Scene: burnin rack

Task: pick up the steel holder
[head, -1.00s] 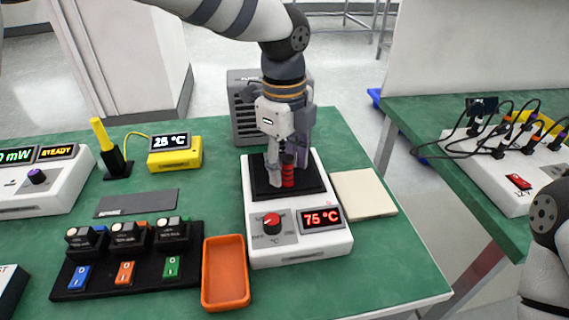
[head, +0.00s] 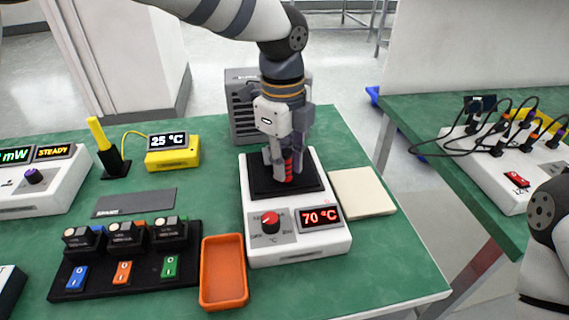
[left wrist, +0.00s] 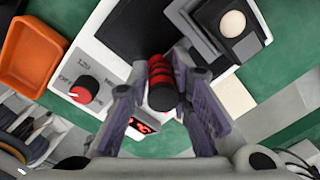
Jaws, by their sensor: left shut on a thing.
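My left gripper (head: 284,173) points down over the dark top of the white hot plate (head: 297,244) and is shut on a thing. Between its fingers is a red-and-black banded handle (head: 289,167), which I take for the steel holder's. In the left wrist view this handle (left wrist: 160,82) stands between the purple finger pads of my left gripper (left wrist: 162,100). A grey frame with a black block and a pale round spot (left wrist: 232,24) shows beyond it; I cannot tell whether it joins the handle. Whether the holder's base touches the plate is hidden. My right gripper is out of view.
A grey vented box (head: 243,112) stands behind the plate. An orange tray (head: 224,304) lies to its left and a beige pad (head: 363,193) to its right. A black switch panel (head: 105,284) lies further left. The green table's front right corner is clear.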

